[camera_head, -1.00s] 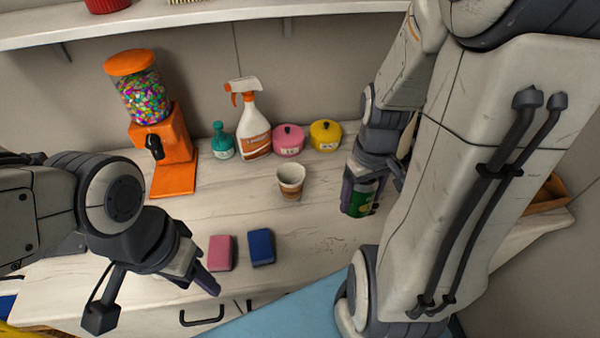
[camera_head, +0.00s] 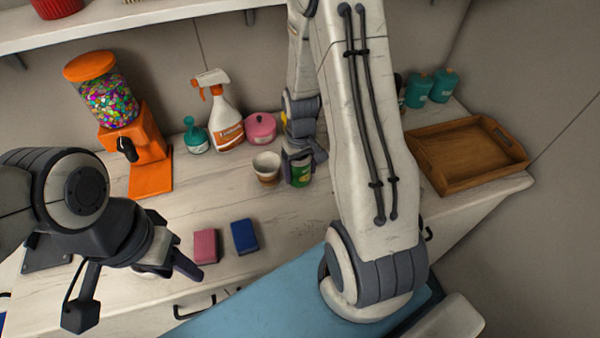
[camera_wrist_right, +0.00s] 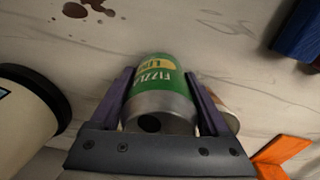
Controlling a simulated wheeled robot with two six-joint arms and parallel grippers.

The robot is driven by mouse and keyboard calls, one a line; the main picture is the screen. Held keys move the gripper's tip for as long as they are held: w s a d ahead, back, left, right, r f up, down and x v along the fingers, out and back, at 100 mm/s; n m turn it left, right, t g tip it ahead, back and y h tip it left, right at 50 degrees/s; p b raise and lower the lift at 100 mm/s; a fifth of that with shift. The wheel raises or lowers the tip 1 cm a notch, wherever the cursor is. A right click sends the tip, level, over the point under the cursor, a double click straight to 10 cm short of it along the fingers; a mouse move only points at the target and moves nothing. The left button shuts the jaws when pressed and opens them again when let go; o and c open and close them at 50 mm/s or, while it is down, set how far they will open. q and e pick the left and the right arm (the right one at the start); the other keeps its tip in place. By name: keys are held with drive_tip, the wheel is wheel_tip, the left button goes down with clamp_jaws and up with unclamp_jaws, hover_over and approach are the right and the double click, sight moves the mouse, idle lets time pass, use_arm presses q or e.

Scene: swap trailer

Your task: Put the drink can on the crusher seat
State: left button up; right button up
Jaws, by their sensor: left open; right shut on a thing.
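The green drink can (camera_head: 300,174) is in my right gripper (camera_head: 299,160), just right of the paper cup on the counter. In the right wrist view the can (camera_wrist_right: 160,82) sits between the two purple fingers of the right gripper (camera_wrist_right: 166,95), which are shut on it. I cannot tell whether the can's base touches the counter. My left gripper (camera_head: 178,268) is open and empty over the counter's front edge, left of the pink sponge. I cannot make out a crusher seat in these views.
The paper cup (camera_head: 266,167) stands close beside the can. Behind are a pink pot (camera_head: 260,128), spray bottle (camera_head: 227,120), teal bottle (camera_head: 195,136) and orange candy dispenser (camera_head: 148,150). Pink (camera_head: 205,245) and blue (camera_head: 244,236) sponges lie in front. A wooden tray (camera_head: 445,188) is at right.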

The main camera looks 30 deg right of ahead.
drive_tip(key=shift+f, duration=0.95)
drive_tip(key=shift+f, duration=0.1)
drive_tip(key=shift+f, duration=0.15)
drive_tip(key=o, duration=1.2)
drive_tip(key=shift+c, duration=0.2)
